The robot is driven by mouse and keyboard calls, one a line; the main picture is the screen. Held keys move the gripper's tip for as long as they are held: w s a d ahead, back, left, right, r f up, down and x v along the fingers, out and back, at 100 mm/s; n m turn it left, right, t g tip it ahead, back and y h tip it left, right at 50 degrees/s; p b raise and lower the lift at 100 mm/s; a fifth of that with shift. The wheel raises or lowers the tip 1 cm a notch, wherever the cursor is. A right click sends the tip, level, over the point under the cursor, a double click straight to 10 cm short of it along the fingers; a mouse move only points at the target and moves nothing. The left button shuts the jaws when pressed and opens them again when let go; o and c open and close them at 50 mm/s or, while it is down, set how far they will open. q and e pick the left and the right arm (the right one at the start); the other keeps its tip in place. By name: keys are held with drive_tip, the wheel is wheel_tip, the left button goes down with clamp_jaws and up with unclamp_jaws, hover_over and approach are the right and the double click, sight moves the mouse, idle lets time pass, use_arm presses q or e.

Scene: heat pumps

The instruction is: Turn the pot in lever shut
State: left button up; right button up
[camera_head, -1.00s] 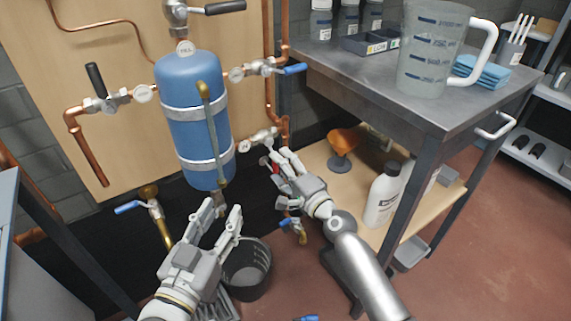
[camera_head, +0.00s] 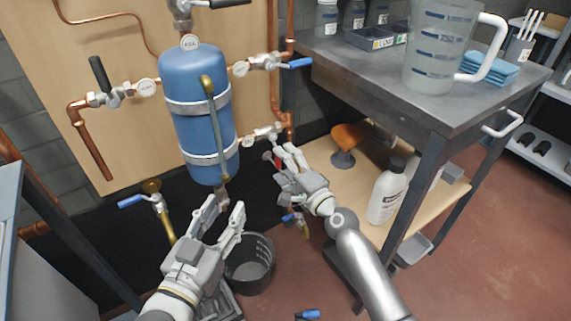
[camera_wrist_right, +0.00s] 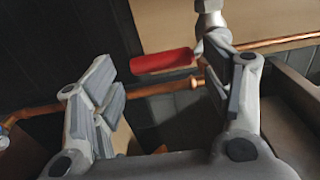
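A red lever (camera_wrist_right: 163,62) lies between the spread fingers of my right gripper (camera_wrist_right: 168,85) in the right wrist view, near the fingertips. In the head view the red lever (camera_head: 277,161) is mostly hidden by the fingers, below the lower right valve (camera_head: 265,134) beside the blue tank (camera_head: 197,112). My right gripper (camera_head: 284,157) is open; I cannot tell whether a finger touches the lever. My left gripper (camera_head: 226,210) is open and empty below the tank. The valve tags are too small to read surely, so I cannot tell which lever is the pot in one.
Other valves have a black lever (camera_head: 100,74) at left and blue levers at right (camera_head: 297,63) and lower left (camera_head: 131,201). A dark bucket (camera_head: 250,265) stands below. The metal workbench (camera_head: 400,98) with a measuring jug (camera_head: 440,48) and lower shelf bounds the right.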

drive_tip(key=v, duration=1.2)
idle(0.3)
